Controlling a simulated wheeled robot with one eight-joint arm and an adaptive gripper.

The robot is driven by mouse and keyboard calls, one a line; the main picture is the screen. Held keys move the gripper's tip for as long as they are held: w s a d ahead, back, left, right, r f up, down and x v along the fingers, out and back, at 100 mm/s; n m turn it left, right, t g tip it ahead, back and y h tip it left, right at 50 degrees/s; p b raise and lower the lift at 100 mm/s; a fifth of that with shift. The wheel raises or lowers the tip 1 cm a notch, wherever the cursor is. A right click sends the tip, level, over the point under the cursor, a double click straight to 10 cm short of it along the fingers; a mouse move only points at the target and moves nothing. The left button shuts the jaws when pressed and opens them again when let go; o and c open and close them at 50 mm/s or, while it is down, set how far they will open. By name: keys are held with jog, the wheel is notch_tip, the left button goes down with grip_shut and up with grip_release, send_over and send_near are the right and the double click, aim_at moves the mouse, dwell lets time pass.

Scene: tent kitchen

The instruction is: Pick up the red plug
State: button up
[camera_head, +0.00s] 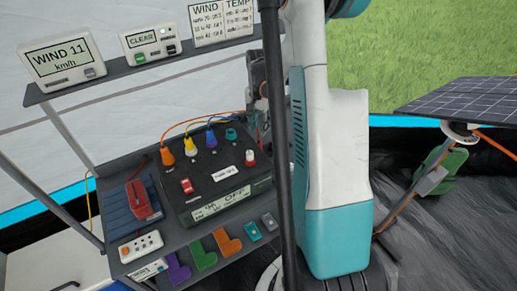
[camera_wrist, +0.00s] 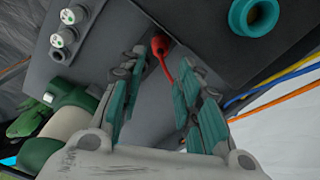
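The red plug (camera_wrist: 159,45) shows in the camera_wrist view as a small red end with a thin red cord, against a grey surface beside a black box. My gripper (camera_wrist: 163,66) is open, its two teal-padded fingers on either side of the plug's line. The plug appears just past the fingertips, and I see no contact. Part of my gripper (camera_head: 258,92) shows behind the pole there.
A black power box (camera_head: 215,180) with orange, yellow, blue and teal plugs stands on a grey shelf (camera_head: 176,238). A teal socket (camera_wrist: 253,15) is near the fingers. Coloured L-shaped blocks lie in front. A dark pole (camera_head: 283,190) stands upright near my arm.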

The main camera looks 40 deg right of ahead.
aim_at(259, 142)
notch_tip(259, 142, down, 10)
jog(key=b, duration=0.4)
jog(key=shift+f, duration=0.15)
grip_shut()
